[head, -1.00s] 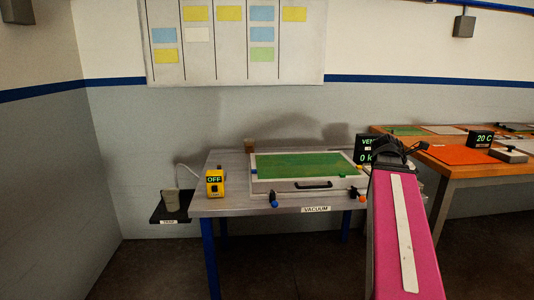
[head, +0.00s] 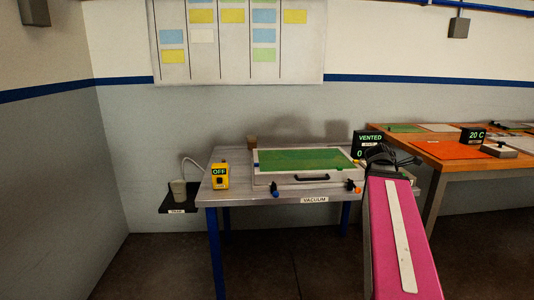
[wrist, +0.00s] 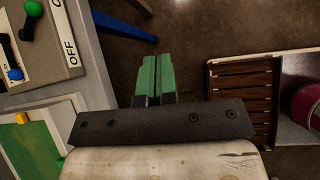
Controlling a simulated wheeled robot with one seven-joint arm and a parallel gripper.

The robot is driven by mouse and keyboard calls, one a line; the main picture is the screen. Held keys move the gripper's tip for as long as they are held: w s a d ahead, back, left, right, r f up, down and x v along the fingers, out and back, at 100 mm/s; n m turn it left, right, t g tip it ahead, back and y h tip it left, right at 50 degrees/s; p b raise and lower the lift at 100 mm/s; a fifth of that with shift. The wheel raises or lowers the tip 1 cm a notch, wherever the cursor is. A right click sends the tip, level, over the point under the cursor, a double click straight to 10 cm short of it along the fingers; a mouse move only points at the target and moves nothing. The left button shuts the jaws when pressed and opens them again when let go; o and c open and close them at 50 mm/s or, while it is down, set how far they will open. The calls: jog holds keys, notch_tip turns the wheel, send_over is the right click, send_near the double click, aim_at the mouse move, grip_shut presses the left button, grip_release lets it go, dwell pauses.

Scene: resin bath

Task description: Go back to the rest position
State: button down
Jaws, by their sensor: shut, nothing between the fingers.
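My gripper shows in the wrist view (wrist: 153,80) with its two green fingers side by side and together, nothing between them. It points over bare dark floor. In the head view my pink arm reaches from the lower right, and its dark end is beside the right end of the vacuum table (head: 235,195). The fingers are too small to make out there. The flat white chamber (head: 275,178) with a green top and a black handle lies on that table, left of my arm's end. My arm's end partly covers the black display (head: 369,139) reading VENTED.
A yellow OFF box (head: 220,181) and a cup (head: 178,190) on a low shelf are at left. An orange-topped bench (head: 430,152) with a 20 C display (head: 472,135) is at right. The wrist view shows a slatted wooden rack (wrist: 242,110) right of the fingers.

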jog(key=s+a+f+m+y, duration=0.2)
jog(key=a+f+m+y, duration=0.2)
jog(key=a+f+m, duration=0.4)
jog(key=s+a+f+m+g+y, duration=0.1)
jog(key=a+f+m+y, duration=0.3)
jog(key=a+f+m, duration=0.5)
jog(key=s+a+f, duration=0.1)
jog(key=a+f, duration=1)
jog(key=f, duration=0.2)
jog(key=shift+a, duration=0.35)
